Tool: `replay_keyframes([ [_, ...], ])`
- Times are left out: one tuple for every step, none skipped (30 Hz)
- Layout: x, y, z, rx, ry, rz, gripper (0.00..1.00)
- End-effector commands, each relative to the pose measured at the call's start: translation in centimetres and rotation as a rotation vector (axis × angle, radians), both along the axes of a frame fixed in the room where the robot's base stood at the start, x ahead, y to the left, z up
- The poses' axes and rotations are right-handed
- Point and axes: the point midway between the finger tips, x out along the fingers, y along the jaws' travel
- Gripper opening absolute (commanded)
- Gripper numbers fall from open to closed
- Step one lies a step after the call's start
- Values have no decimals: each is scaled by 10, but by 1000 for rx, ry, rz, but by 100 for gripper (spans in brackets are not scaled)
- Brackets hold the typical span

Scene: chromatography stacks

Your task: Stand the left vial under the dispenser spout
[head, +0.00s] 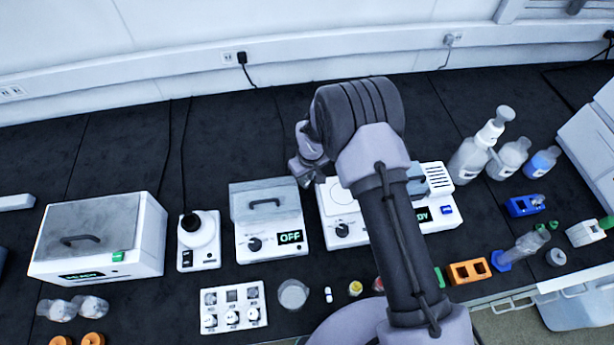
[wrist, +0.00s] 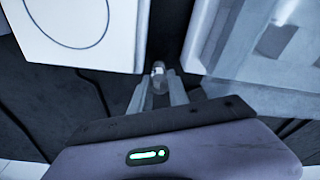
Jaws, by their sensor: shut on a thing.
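My gripper (wrist: 158,92) is shut on a small greyish, clear vial (wrist: 158,72), which shows between the fingertips in the wrist view. The held vial cannot be made out in the head view, where my gripper (head: 304,172) is above the gap between the lidded unit marked OFF and the middle white unit. A bottle with a pump-like top (head: 490,132), possibly the dispenser, stands at the back right, far from my gripper. Its spout is too small to make out. A yellow-topped item (head: 355,288) stands at the front, and a red-topped one (head: 378,284) is partly hidden by my arm.
The lidded OFF unit (head: 258,242) and the middle white unit (head: 340,232) flank my gripper closely. A white rack (head: 234,284) and a beaker (head: 293,294) are in front. Other bottles (head: 508,158) crowd the back right. The dark bench behind the units is mostly clear.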

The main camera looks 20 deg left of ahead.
Motion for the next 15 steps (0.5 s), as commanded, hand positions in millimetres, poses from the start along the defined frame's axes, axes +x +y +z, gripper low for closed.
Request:
replay_keyframes([
  [1, 0, 0, 1, -2, 0, 0],
  [1, 0, 1, 1, -2, 0, 0],
  [1, 0, 1, 1, -2, 0, 0],
  [1, 0, 1, 1, -2, 0, 0],
  [1, 0, 1, 1, -2, 0, 0],
  [1, 0, 1, 1, -2, 0, 0],
  [1, 0, -1, 1, -2, 0, 0],
  [1, 0, -2, 1, -2, 0, 0],
  [1, 0, -3, 1, -2, 0, 0],
  [1, 0, -2, 1, -2, 0, 25],
  [1, 0, -2, 1, -1, 0, 30],
  [1, 0, -1, 1, -2, 0, 30],
  [1, 0, -1, 1, -1, 0, 30],
  [1, 0, -1, 1, -2, 0, 30],
  [1, 0, -1, 1, -2, 0, 30],
])
